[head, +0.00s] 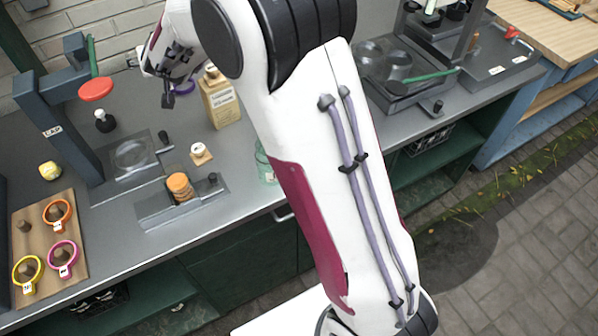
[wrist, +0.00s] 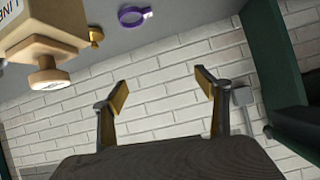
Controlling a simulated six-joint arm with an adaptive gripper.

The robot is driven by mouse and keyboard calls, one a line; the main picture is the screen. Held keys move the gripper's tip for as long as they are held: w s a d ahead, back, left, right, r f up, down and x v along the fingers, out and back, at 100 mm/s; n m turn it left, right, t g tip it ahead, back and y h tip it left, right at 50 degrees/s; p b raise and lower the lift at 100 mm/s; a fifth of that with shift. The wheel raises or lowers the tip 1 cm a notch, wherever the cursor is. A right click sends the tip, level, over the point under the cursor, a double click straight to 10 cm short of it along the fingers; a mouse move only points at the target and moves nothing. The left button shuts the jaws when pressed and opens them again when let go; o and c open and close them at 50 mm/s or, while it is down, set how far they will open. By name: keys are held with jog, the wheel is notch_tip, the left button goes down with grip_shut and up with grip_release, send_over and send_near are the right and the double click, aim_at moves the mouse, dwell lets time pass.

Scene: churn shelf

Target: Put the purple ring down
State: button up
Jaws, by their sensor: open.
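The purple ring (head: 185,88) lies on the grey counter near the brick wall, partly hidden behind my gripper in the head view. In the wrist view the purple ring (wrist: 130,18), with a small white tag, lies flat on the counter at the top, beyond the fingertips and apart from them. My gripper (head: 160,86) is at the back of the counter, left of the tan labelled bottle. In the wrist view my gripper (wrist: 161,84) is open, with nothing between its fingers.
The tan bottle (head: 221,100) stands close by; it also shows in the wrist view (wrist: 38,42). A press with a red disc (head: 96,89) stands left. A wooden peg board (head: 70,207) holds orange, pink and yellow rings at front left. The brick wall (wrist: 160,105) is close behind.

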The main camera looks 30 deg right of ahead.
jog(key=s+r+n+g+y, duration=0.1)
jog(key=s+r, duration=0.2)
jog(key=s, duration=0.4)
jog(key=s+d+r+g+y, duration=0.1)
jog(key=s+r, duration=0.2)
jog(key=s, duration=0.4)
jog(key=s+r+n+g+y, duration=0.1)
jog(key=s+r, duration=0.2)
jog(key=s, duration=0.4)
jog(key=s+d+f+g+h, duration=0.1)
jog(key=s+d+f, duration=0.1)
jog(key=s, duration=0.6)
jog(key=s+d+f+g+h, duration=0.1)
jog(key=s+d, duration=0.3)
jog(key=s, duration=0.5)
jog(key=s+d+f+g+h, duration=0.1)
jog(key=s+d+f, duration=0.1)
jog(key=s, duration=0.7)
jog(key=shift+s+d+f+m, duration=0.2)
jog(key=shift+d+f+m, duration=0.15)
jog(key=shift+d, duration=0.25)
